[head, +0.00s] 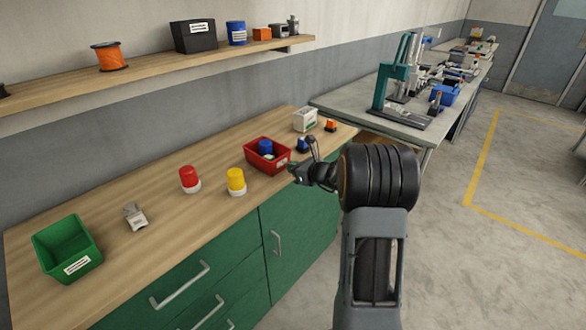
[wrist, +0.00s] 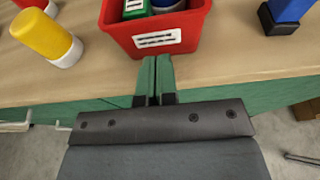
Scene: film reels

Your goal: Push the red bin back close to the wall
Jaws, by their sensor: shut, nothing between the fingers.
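The red bin (head: 268,156) stands on the wooden bench, towards its right end and nearer the front edge than the wall. It holds a blue item (head: 265,147) and, in the wrist view, a green item (wrist: 134,8). In the wrist view the red bin (wrist: 184,42) is at the top centre, its white label facing me. My gripper (head: 295,169) is at the bin's front right in the head view. In the wrist view my gripper (wrist: 155,62) is shut and empty, its tips just in front of the bin's front wall. I cannot tell whether they touch it.
A yellow-capped bottle (head: 236,181) and a red-capped one (head: 190,179) stand left of the bin. A blue object (head: 303,145) and a white box (head: 305,120) stand to its right. A green bin (head: 67,249) is far left. Bench top behind the red bin is clear. A shelf (head: 150,75) runs above.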

